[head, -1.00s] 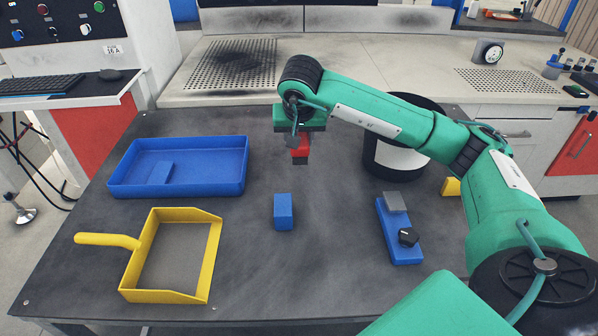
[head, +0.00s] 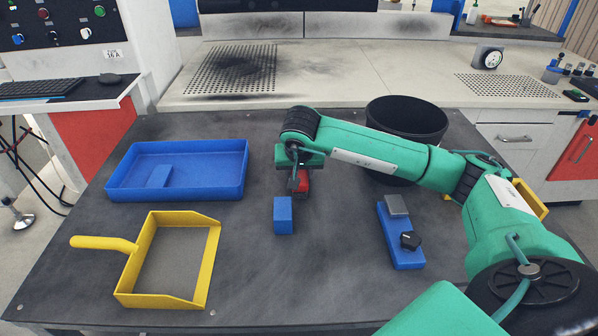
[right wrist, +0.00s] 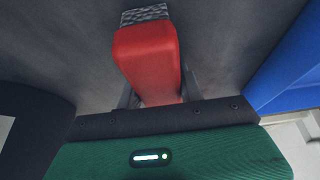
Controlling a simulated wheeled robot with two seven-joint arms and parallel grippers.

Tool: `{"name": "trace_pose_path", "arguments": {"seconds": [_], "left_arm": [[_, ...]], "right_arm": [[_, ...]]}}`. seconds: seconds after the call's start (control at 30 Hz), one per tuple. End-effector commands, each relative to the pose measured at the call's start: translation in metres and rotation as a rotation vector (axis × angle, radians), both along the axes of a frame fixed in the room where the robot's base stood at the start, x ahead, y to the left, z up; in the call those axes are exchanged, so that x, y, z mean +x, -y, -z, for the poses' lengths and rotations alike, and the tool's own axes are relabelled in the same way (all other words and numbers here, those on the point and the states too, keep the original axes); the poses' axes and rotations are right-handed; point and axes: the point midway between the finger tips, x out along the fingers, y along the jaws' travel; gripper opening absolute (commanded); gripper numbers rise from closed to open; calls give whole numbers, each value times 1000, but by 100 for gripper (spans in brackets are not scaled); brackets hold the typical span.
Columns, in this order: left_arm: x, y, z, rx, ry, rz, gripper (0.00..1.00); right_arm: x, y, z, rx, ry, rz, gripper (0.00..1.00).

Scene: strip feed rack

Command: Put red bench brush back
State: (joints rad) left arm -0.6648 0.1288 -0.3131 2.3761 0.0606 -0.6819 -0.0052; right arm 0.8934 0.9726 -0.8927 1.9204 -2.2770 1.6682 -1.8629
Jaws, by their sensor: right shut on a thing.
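The red bench brush (head: 303,182) is in my right gripper (head: 300,187), just behind a small upright blue block (head: 283,216) on the dark table. In the right wrist view the red brush body (right wrist: 148,60) lies between the fingers of the gripper (right wrist: 155,98), with grey bristles at its far end. The gripper is shut on it. The brush is low, close to the table; whether it touches the top cannot be told. A blue surface shows at the right of the wrist view. My left gripper is not in view.
A blue tray (head: 205,190) with a small blue block inside and a yellow dustpan (head: 207,265) are at left. A blue fixture with a black knob (head: 402,235) is at right. A black bin (head: 420,120) stands behind my right arm. The front middle table is clear.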

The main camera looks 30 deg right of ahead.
Motion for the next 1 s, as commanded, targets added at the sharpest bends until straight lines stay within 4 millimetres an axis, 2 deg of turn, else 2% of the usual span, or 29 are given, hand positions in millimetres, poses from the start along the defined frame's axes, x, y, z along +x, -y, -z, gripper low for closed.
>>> {"name": "trace_pose_path", "arguments": {"seconds": [0.03,0.07,0.17,0.57,0.67,1.0], "left_arm": [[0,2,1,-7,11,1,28],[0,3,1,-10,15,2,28],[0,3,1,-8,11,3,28],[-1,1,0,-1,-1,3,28],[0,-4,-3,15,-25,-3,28],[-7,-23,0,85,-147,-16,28]], "right_arm": [[0,0,2,0,0,0,20],[0,0,3,0,0,0,40],[0,0,2,0,0,0,60],[0,0,-2,0,0,0,60],[-4,-3,-16,0,5,-1,60],[-28,-18,-84,0,5,-2,60]]}}
